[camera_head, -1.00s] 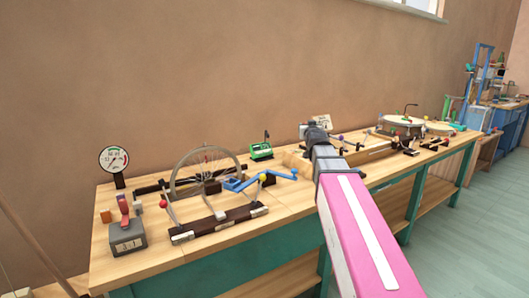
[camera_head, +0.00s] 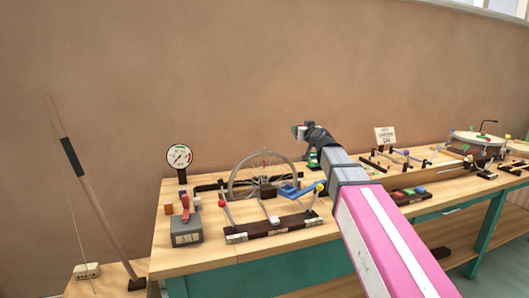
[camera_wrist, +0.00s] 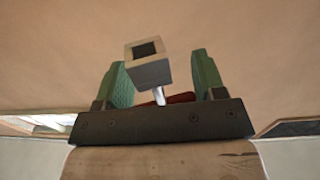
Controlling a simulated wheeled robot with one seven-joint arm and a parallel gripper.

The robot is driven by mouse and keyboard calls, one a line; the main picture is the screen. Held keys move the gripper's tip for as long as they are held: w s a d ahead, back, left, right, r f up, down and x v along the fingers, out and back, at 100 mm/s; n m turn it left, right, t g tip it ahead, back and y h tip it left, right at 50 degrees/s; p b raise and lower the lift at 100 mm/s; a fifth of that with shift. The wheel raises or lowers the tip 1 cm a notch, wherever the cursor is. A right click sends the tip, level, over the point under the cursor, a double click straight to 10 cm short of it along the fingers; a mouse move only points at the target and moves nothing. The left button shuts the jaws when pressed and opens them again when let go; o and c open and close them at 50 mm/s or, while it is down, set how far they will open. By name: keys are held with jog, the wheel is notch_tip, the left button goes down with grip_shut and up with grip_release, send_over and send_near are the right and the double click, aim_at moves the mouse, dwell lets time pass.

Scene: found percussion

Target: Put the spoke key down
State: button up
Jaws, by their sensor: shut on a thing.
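The spoke key (camera_wrist: 150,68) has a pale grey block head with a dark square socket, a thin metal shaft and a red part low between the fingers. My gripper (camera_wrist: 160,82) is shut on it, with one green finger on each side. In the head view my gripper (camera_head: 299,131) is raised above the back of the bench (camera_head: 195,262), in front of the brown wall. The key is too small there to make out clearly.
A spoked wheel (camera_head: 232,180) stands on the bench, left of my arm, with a blue lever (camera_head: 288,188) and dark bar (camera_head: 275,229) before it. A dial (camera_head: 179,156) and grey counter box (camera_head: 186,231) stand further left. Coloured blocks (camera_head: 409,192) and a drum (camera_head: 478,138) are right.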

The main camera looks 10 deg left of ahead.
jog(key=s+a+r+n+g+y, duration=0.3)
jog(key=s+a, duration=0.3)
jog(key=a, duration=0.5)
jog(key=s+a+r+n+g+y, duration=0.3)
jog(key=s+a, duration=0.3)
jog(key=a, duration=0.6)
jog(key=shift+g+y, duration=0.4)
jog(key=w+d+f, duration=0.5)
jog(key=w+f, duration=0.5)
jog(key=shift+d+f, duration=0.3)
jog(key=shift+d, duration=0.1)
jog(key=o, duration=1)
